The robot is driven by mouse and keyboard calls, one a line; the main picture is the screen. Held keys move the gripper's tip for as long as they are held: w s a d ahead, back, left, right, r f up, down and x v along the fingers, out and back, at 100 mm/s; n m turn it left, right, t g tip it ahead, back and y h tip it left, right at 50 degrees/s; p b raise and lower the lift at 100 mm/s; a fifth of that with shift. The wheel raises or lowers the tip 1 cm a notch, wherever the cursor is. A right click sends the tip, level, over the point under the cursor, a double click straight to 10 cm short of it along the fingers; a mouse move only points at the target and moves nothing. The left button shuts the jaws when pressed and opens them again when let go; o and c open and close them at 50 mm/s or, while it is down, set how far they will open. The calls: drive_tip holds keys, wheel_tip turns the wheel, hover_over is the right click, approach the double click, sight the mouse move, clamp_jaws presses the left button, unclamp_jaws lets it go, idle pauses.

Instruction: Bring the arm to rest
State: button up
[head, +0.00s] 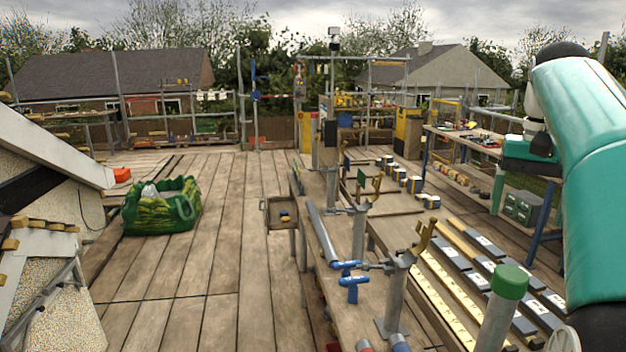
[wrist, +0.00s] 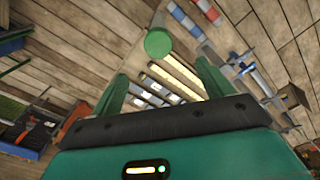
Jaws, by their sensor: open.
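My arm (head: 600,150), teal and black, stands folded up at the right edge of the head view. My gripper (wrist: 161,78) shows in the wrist view as two green fingers, spread apart with nothing between them. Through the gap I see the deck and pale yellow strips (wrist: 172,82) well beyond the fingertips. In the head view the gripper's fingers cannot be made out.
A post with a green cap (head: 510,282) stands close at front right. A bench with blue clamps (head: 349,281) runs ahead. Dark and yellow strips (head: 450,285) lie right of it. A green bag (head: 160,208) sits left on the deck, with open planks (head: 235,215) between.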

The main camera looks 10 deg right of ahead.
drive_tip(key=a+f+n+t, duration=0.1)
drive_tip(key=a+f+n, duration=0.15)
drive_tip(key=a, duration=0.65)
drive_tip(key=s+a+f+n+t, duration=0.2)
drive_tip(key=s+a+f, duration=0.3)
drive_tip(key=a+f, duration=0.3)
drive_tip(key=s+a+f+n+t, duration=0.2)
drive_tip(key=s+a+f, duration=0.3)
drive_tip(key=a+f, duration=0.4)
wheel_tip(320, 180, down, 4)
drive_tip(key=shift+s+a+r+n, duration=0.15)
drive_tip(key=shift+s+a+n, duration=0.1)
drive_tip(key=shift+s+n, duration=0.15)
drive_tip(key=shift+c, duration=0.5)
